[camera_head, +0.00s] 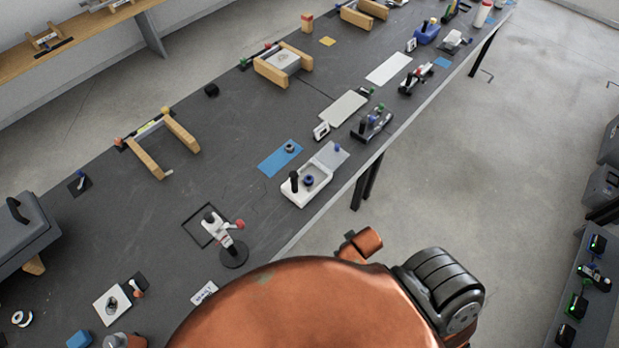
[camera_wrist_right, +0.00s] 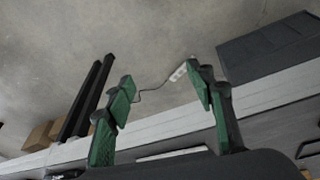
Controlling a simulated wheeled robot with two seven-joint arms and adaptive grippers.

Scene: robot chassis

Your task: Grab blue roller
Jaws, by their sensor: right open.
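In the head view, a small round dark-blue piece (camera_head: 308,180) sits in a white tray (camera_head: 297,199) near the table's right edge; it may be the blue roller. A grey-blue round piece (camera_head: 290,147) lies on a blue mat (camera_head: 272,165) just behind it. At this size I cannot tell for sure which is the roller. My right gripper (camera_wrist_right: 160,82) shows in the right wrist view, its green-padded fingers spread wide with nothing between them. No roller shows in that view. My left gripper is not in view.
The long dark table (camera_head: 235,135) carries wooden holders (camera_head: 283,65), a stand (camera_head: 234,254) and a grey toolbox (camera_head: 22,235). Open floor (camera_head: 480,180) lies to its right. The right wrist view shows floor, cardboard boxes (camera_wrist_right: 38,137) and a dark cabinet (camera_wrist_right: 268,48).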

